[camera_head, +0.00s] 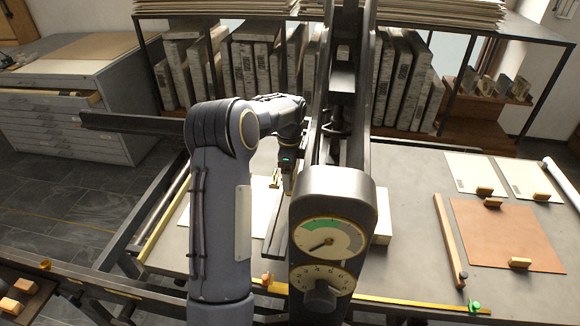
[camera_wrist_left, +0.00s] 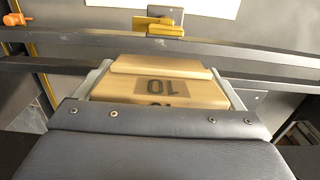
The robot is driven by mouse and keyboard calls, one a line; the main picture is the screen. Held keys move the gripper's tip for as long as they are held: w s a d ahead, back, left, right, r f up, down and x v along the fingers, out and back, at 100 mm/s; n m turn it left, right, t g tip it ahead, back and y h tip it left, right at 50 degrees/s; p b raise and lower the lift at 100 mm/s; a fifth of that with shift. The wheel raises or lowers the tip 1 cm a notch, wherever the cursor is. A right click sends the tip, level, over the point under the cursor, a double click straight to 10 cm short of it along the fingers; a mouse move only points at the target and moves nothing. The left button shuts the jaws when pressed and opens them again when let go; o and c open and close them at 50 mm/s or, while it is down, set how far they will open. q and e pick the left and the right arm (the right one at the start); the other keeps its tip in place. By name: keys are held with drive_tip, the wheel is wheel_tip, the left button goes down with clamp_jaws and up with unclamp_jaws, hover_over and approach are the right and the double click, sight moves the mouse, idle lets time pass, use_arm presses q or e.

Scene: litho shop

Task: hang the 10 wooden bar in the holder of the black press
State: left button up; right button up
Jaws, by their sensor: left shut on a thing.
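The black press (camera_head: 345,190) stands at the middle of the bench, with a green-marked dial and a numbered dial on its front. My left arm reaches beside it on the left, and my left gripper (camera_head: 282,185) is low over the bench next to the press frame. In the left wrist view, my left gripper (camera_wrist_left: 165,85) is shut on the wooden bar marked 10 (camera_wrist_left: 190,88), whose number reads upside down. Dark rails (camera_wrist_left: 270,62) of the press run across just beyond the bar. I cannot tell whether the bar touches them. The right gripper is not in view.
A brown sheet (camera_head: 508,236) with wooden blocks, a loose wooden stick (camera_head: 450,238) and pale sheets (camera_head: 470,171) lie on the bench at right. A yellow ruler strip (camera_head: 420,306) runs along the front edge. A shelf of slabs (camera_head: 410,80) stands behind.

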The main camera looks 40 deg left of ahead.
use_arm(q)
drive_tip(key=shift+d+f, duration=0.15)
drive_tip(key=shift+f, duration=0.2)
drive_tip(key=o, duration=1.1)
drive_tip(key=shift+r, duration=0.1)
drive_tip(key=shift+w+r+p, duration=0.1)
drive_tip(key=shift+r+p, duration=0.5)
drive_tip(key=shift+r, duration=0.05)
wheel_tip(320, 180, up, 7)
drive_tip(key=p, duration=0.5)
drive_tip(key=shift+f, duration=0.2)
drive_tip(key=shift+f, duration=0.1)
